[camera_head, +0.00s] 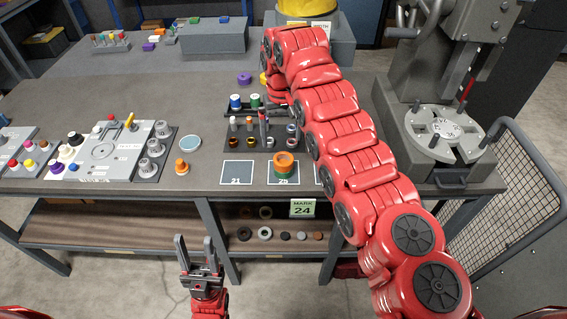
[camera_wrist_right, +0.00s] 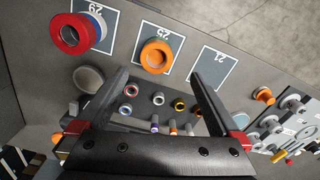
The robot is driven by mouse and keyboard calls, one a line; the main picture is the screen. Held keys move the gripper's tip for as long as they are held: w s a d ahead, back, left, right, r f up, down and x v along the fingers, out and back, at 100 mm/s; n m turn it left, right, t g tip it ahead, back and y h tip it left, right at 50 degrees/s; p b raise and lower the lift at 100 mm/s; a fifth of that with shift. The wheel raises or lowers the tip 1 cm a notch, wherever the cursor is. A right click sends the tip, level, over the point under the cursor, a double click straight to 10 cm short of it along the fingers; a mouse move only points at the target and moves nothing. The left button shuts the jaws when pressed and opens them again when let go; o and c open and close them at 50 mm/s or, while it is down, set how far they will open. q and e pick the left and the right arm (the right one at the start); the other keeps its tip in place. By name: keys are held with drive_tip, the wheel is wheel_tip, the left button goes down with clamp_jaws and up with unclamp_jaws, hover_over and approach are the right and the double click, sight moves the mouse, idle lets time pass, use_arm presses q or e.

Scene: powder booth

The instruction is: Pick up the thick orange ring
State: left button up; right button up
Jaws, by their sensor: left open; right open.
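An orange ring (camera_head: 286,159) lies flat on top of a green ring (camera_head: 285,171) on the middle marked square of the table. It also shows in the right wrist view (camera_wrist_right: 157,56), ahead of the fingers. My right gripper (camera_wrist_right: 160,76) is open and empty; the orange ring lies beyond its fingertips, and I see no contact. In the head view my right arm reaches over the table and largely hides that gripper. My left gripper (camera_head: 195,244) is open and empty, in front of the table, below its edge.
A red ring (camera_wrist_right: 68,34) and a blue-and-white ring (camera_wrist_right: 97,20) lie on the neighbouring square, hidden by my arm in the head view. Square 21 (camera_head: 238,173) is bare. A rack of small cylinders (camera_head: 243,139) stands behind. A grey rotary machine (camera_head: 440,130) stands right.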

sight(283, 163)
drive_tip(key=f+p, duration=0.1)
drive_tip(key=f, duration=0.2)
drive_tip(key=shift+s+f, duration=0.15)
drive_tip(key=shift+s, duration=0.05)
drive_tip(key=shift+w+f+p, duration=0.2)
drive_tip(key=shift+f+p, duration=0.1)
drive_tip(key=shift+f, duration=0.25)
drive_tip(key=shift+d+f+p, duration=0.1)
drive_tip(key=shift+f+p, duration=0.2)
drive_tip(key=shift+p, duration=0.05)
drive_tip(key=shift+w+f+p, duration=0.15)
drive_tip(key=shift+f+p, duration=0.3)
drive_tip(key=shift+f, duration=0.3)
drive_tip(key=shift+w+d+f, duration=0.1)
drive_tip(key=shift+w+f, duration=0.1)
drive_tip(key=shift+f, duration=1.3)
drive_tip(key=shift+c, duration=0.2)
clamp_jaws()
